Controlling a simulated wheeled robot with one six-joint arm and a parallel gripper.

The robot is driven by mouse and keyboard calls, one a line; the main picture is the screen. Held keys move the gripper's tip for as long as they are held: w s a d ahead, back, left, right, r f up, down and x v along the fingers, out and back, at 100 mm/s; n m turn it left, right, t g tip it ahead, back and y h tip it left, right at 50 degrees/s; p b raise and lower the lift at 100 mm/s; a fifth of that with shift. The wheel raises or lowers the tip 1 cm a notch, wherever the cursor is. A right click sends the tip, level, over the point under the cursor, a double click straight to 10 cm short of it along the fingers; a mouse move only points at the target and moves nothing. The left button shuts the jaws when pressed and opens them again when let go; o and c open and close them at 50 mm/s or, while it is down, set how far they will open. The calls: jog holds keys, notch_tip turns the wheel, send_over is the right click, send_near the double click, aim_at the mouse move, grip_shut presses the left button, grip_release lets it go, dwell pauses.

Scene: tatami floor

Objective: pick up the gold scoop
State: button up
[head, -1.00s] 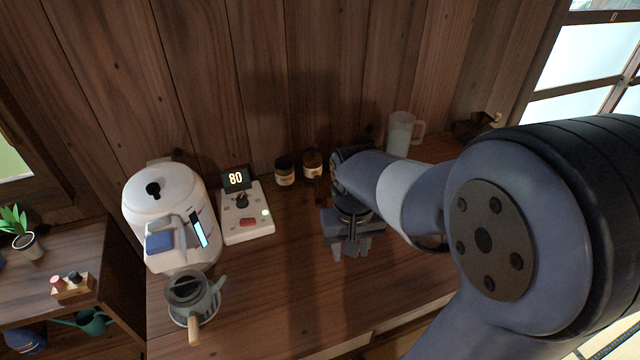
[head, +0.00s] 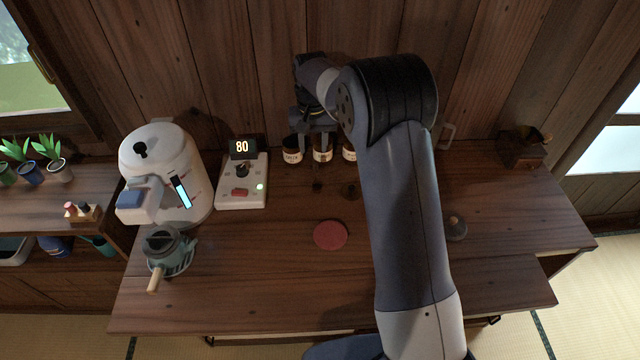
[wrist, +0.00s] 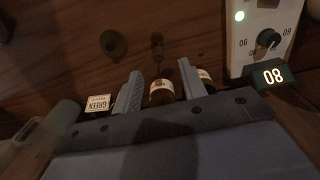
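I cannot make out the gold scoop for certain in either view. Small dark items lie on the counter in front of the jars, one (head: 317,186) left and one (head: 350,191) right; they are too dark to name. My gripper (head: 318,140) is at the back of the counter, over the row of labelled jars. In the wrist view my gripper (wrist: 160,70) is open, its two fingers apart. A brown jar with a pale label (wrist: 161,92) shows between the fingers, and I see no grip on it.
A white kettle machine (head: 165,165) and a control panel reading 80 (head: 242,182) stand left. A teapot (head: 170,252) is at front left, a red disc (head: 330,235) mid-counter. A wooden box (head: 522,148) sits back right. The wooden wall is close behind the jars.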

aim_at(315, 163)
jog(key=shift+w+d+f+p, duration=0.15)
jog(key=shift+f+p, duration=0.45)
jog(key=shift+f, duration=1.55)
jog(key=shift+w+d+f+p, duration=0.15)
jog(key=shift+f+p, duration=0.45)
jog(key=shift+f, duration=1.55)
jog(key=shift+c, duration=0.2)
grip_shut()
